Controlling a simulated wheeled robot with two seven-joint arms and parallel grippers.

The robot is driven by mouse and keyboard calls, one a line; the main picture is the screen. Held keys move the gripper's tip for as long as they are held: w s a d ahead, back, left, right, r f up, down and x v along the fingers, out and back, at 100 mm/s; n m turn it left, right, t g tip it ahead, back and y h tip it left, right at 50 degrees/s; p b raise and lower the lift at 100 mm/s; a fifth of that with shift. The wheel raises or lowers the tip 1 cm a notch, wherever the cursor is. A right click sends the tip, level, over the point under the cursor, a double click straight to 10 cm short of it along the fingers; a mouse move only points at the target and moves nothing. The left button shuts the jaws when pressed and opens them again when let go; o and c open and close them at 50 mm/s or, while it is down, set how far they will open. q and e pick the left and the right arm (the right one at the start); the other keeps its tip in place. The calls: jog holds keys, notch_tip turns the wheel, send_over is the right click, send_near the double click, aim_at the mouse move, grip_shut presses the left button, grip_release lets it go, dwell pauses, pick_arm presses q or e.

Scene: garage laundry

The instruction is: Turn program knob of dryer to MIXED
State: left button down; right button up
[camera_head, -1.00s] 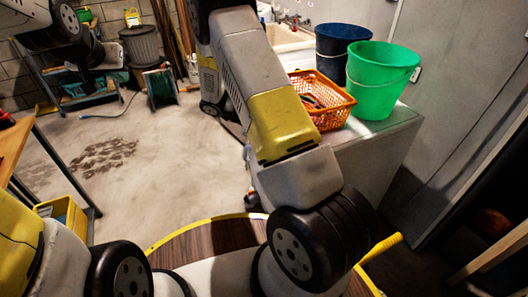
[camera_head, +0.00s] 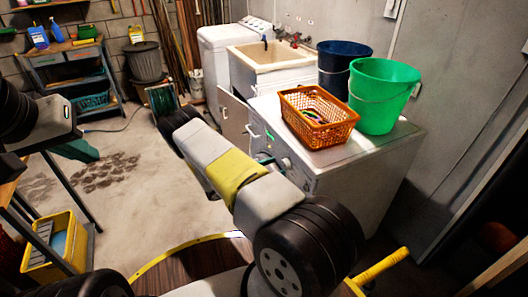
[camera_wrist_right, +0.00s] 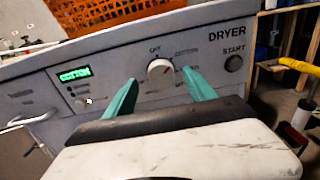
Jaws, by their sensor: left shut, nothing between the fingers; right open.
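The dryer (camera_head: 365,185) is the white machine at centre right in the head view. Its panel fills the right wrist view, with a "DRYER" label, a START button (camera_wrist_right: 233,63) and a lit green display (camera_wrist_right: 74,74) reading COTTON. The round white program knob (camera_wrist_right: 160,71) sits between them, with small, mostly unreadable labels around it. My right gripper (camera_wrist_right: 160,92) is open, one teal finger on each side of the knob; contact cannot be told. In the head view the forearm partly hides this gripper. My left gripper (camera_head: 80,151) is shut and empty at the left, far from the dryer.
An orange basket (camera_head: 300,103), a green bucket (camera_head: 380,100) and a dark blue bucket (camera_head: 335,68) stand on the dryer. A sink (camera_head: 270,58) and a white top-loading machine (camera_head: 222,50) stand behind. A yellow crate (camera_head: 62,250) is at left. The floor between is open.

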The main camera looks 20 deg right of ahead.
aim_at(284, 165)
jog(key=shift+w+d, duration=0.1)
jog(key=shift+d, duration=1.45)
jog(key=c, duration=1.3)
jog(key=shift+c, duration=0.2)
jog(key=shift+m, duration=0.3)
jog(key=m, duration=0.4)
jog(key=shift+s+f+m, duration=0.1)
jog(key=shift+s+m, duration=0.1)
jog(key=shift+m, duration=2.4)
